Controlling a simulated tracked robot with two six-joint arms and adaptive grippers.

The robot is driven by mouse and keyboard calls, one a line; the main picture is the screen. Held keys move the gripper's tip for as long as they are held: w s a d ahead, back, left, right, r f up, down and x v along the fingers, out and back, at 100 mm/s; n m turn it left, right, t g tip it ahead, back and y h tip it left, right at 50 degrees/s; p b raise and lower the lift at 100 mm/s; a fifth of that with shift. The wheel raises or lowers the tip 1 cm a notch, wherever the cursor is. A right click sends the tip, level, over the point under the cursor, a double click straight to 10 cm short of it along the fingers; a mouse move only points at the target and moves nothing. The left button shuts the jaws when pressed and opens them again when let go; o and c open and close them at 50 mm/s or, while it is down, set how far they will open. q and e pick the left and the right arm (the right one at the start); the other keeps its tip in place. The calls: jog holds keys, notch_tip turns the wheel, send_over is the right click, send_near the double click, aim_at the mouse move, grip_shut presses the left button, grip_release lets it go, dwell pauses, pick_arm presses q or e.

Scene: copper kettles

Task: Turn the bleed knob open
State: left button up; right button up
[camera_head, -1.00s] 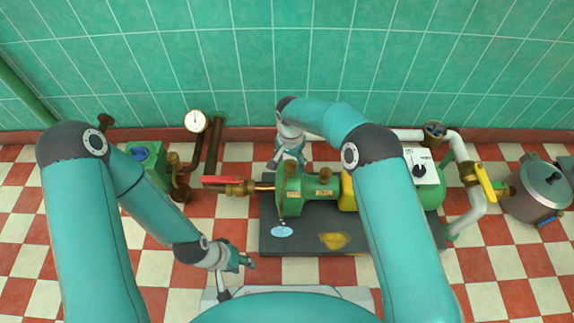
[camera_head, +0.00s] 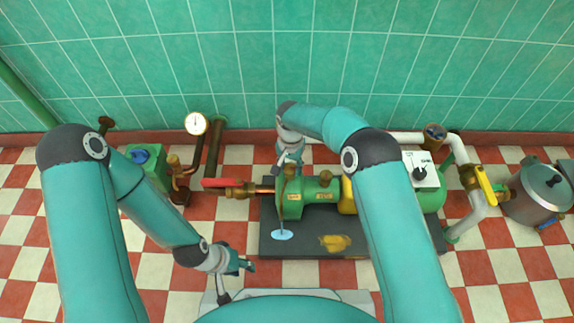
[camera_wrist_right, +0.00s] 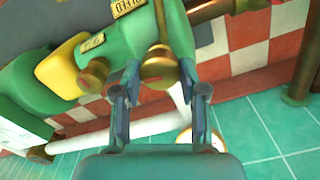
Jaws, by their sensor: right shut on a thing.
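The green pump (camera_head: 312,190) stands on a dark base plate and carries two brass knobs on top. In the right wrist view, the knob nearest the BLEED label, the bleed knob (camera_wrist_right: 158,70), sits between the fingers of my right gripper (camera_wrist_right: 153,80). The gripper is shut on it. In the head view my right gripper (camera_head: 289,160) reaches the left knob from behind and partly hides it. The other brass knob (camera_head: 325,175) is free; it also shows in the right wrist view (camera_wrist_right: 93,76). My left gripper (camera_head: 237,275) is open and empty, low at front left.
A red-handled valve (camera_head: 222,182) lies left of the pump, near a pressure gauge (camera_head: 196,123). A light-blue patch (camera_head: 282,235) lies on the base plate (camera_head: 375,240). At right are a switch box (camera_head: 421,169), a yellow-handled valve (camera_head: 485,187) and a pot (camera_head: 540,195).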

aim_at(290, 167)
jog(key=shift+n, duration=0.8)
jog(key=o, duration=1.1)
jog(key=shift+o, duration=0.2)
notch_tip(290, 167, up, 12)
jog(key=shift+f, duration=0.1)
